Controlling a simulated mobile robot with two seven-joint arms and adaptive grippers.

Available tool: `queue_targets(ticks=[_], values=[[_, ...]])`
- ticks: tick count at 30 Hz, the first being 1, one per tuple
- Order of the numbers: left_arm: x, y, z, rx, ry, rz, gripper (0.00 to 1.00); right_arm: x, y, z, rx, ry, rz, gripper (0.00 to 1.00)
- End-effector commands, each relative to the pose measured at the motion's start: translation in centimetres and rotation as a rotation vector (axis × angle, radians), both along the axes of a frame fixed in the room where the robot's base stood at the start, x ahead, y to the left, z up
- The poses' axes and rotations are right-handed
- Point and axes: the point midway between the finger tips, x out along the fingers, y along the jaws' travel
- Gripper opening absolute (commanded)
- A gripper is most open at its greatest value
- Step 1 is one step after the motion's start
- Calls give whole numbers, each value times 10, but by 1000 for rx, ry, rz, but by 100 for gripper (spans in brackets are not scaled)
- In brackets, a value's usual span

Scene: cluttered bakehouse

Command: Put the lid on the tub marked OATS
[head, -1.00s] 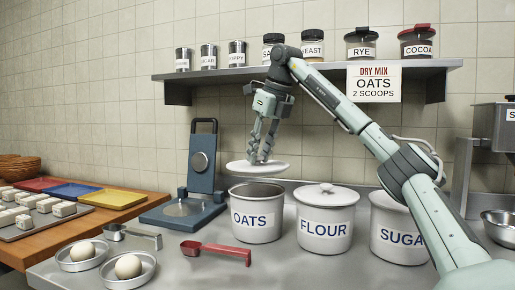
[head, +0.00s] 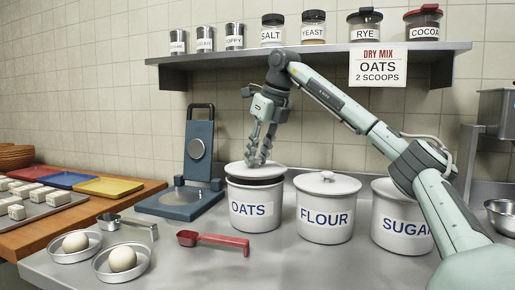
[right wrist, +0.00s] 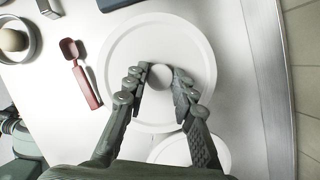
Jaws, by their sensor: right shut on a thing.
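The white round lid (head: 236,170) is over the mouth of the tub marked OATS (head: 252,210). A dark gap shows between the lid and the tub's front rim, so the lid is not flush there. My right gripper (head: 258,162) is above the tub, shut on the lid's knob. In the right wrist view my right gripper (right wrist: 158,82) has its fingers on either side of the round knob, and the lid (right wrist: 125,50) hides the tub's mouth. My left gripper is not in view.
The lidded FLOUR tub (head: 325,208) stands close right of OATS, with the SUGAR tub (head: 400,218) beyond. A blue scale (head: 180,200) is at left. A red scoop (head: 215,240) and two egg dishes (head: 120,262) lie in front. A jar shelf (head: 310,52) is above.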

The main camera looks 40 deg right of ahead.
Motion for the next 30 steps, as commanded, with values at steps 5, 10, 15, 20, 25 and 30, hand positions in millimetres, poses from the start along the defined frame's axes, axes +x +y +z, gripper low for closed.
queue_targets(ticks=[5, 10, 15, 20, 25, 30], values=[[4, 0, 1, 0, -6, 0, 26, 0, 0, -2, 0, 0, 1, 0], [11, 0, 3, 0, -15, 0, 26, 0, 0, -2, 0, 0, 1, 0], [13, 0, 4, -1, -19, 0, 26, 0, 0, -2, 0, 0, 1, 0], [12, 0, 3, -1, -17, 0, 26, 1, 0, -2, -1, 0, 1, 0], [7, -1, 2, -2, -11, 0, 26, 1, 0, -1, -1, -1, 1, 0], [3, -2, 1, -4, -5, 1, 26, 1, 0, -2, 0, 0, 1, 0]])
